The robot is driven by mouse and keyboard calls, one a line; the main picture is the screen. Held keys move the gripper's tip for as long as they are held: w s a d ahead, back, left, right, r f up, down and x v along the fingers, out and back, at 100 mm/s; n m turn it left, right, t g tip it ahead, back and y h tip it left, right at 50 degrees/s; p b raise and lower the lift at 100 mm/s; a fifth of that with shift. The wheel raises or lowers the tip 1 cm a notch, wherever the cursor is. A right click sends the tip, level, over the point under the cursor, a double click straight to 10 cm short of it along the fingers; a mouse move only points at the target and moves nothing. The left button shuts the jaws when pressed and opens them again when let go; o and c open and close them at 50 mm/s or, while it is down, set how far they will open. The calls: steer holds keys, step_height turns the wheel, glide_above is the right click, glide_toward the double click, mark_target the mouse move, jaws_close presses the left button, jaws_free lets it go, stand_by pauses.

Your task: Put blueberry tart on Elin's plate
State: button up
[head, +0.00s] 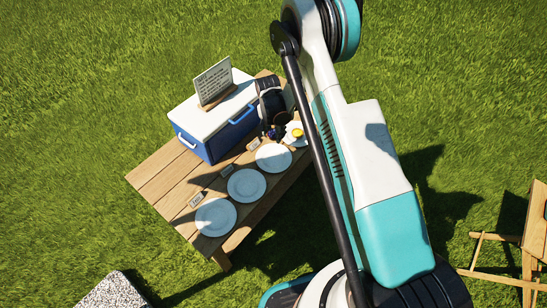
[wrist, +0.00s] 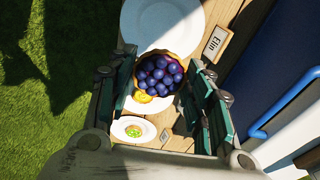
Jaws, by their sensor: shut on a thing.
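The blueberry tart (wrist: 160,72), a round crust full of dark blue berries, is between the fingers of my gripper (wrist: 164,86), which is shut on it. In the wrist view it overlaps the near edge of a large white plate (wrist: 178,22). A name card reading "Elin" (wrist: 215,44) lies beside that plate on its right. In the head view my gripper (head: 273,122) is at the far end of the plate row, and the tart is a small dark patch there. The nearest plate (head: 273,157) appears to be Elin's; its card is unreadable there. The tart's height is unclear.
Two more empty plates (head: 246,184) (head: 215,216) line the table edge (head: 150,178), with cards. A blue cooler (head: 205,138) bearing a sign (head: 213,79) stands behind. Yellow food (wrist: 146,97) and a small plate (wrist: 126,122) with food are close to my gripper.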

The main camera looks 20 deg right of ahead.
mark_target(274, 158)
step_height(274, 158, down, 16)
steer(key=b, duration=0.5)
steer(key=shift+r, duration=0.2)
steer(key=shift+f, duration=0.1)
steer(key=o, duration=1)
steer(key=shift+o, duration=0.2)
